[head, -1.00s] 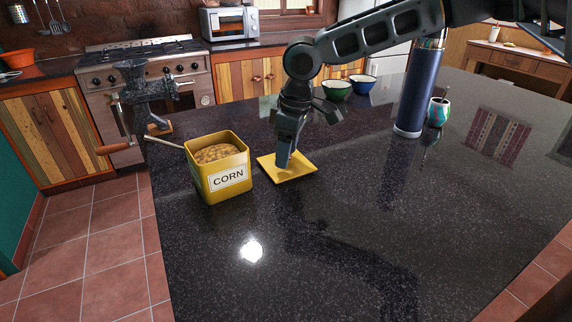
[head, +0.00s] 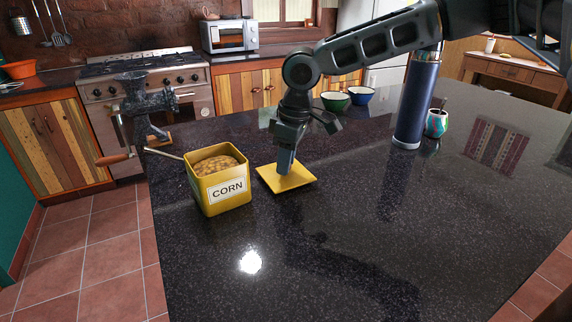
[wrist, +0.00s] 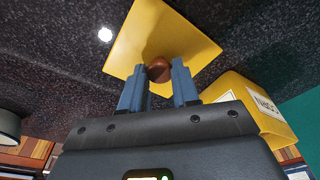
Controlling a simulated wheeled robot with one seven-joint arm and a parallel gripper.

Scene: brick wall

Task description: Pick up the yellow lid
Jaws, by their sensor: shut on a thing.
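The yellow lid (head: 297,181) is a flat square plate at the counter's middle left, to the right of the corn tin. The wrist view shows the lid (wrist: 140,47) with a round brown knob (wrist: 159,70) at its centre. My gripper (head: 287,170) points down over the lid. In the wrist view its two blue fingers (wrist: 158,78) stand on either side of the knob, shut on it. In the head view the fingers hide the knob. I cannot tell whether the lid touches the counter.
The open yellow corn tin (head: 228,200), full of corn, stands close left of the lid. A hand grinder (head: 140,105) stands behind it. The front counter (head: 350,250) is clear.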

